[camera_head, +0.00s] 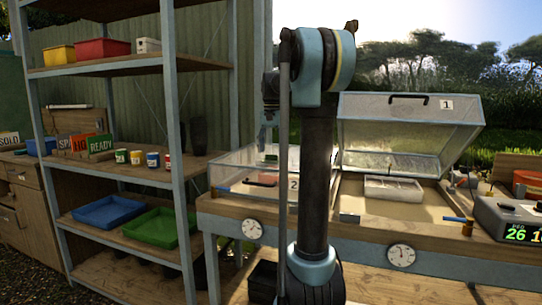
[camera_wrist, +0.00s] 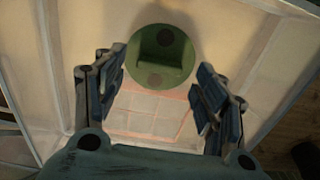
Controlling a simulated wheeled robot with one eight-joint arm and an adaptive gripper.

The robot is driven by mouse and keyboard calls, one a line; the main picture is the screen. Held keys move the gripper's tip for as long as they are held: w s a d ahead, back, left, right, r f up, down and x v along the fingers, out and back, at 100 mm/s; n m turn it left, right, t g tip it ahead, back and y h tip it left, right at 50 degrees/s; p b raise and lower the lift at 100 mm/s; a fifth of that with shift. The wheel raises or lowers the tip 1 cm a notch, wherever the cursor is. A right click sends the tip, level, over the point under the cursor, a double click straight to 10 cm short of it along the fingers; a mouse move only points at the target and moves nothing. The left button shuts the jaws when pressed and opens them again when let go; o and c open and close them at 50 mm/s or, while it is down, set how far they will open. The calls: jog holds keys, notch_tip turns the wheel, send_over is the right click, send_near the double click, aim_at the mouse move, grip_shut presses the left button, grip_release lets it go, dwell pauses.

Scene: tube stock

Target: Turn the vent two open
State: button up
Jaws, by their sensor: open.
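My gripper (camera_wrist: 163,92) is open in the wrist view, its dark blue padded fingers spread to either side with nothing between them. A round green disc (camera_wrist: 178,76) with a dark recess lies just beyond the fingertips, on a pale framed panel. I cannot tell from the view whether the fingers touch it. It bears no readable label. In the head view, the lid marked 2 (camera_head: 235,172) is down on the left cold frame. My gripper is hidden there.
The lid marked 1 (camera_head: 410,125) is raised on the right cold frame, with a pale tray (camera_head: 393,188) inside. A control box (camera_head: 510,212) with a display stands at right. The metal shelf (camera_head: 125,180) with trays and jars stands close at left.

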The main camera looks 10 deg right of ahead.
aim_at(272, 157)
jog(key=shift+f, duration=1.15)
jog(key=shift+c, duration=0.2)
jog(key=c, duration=1)
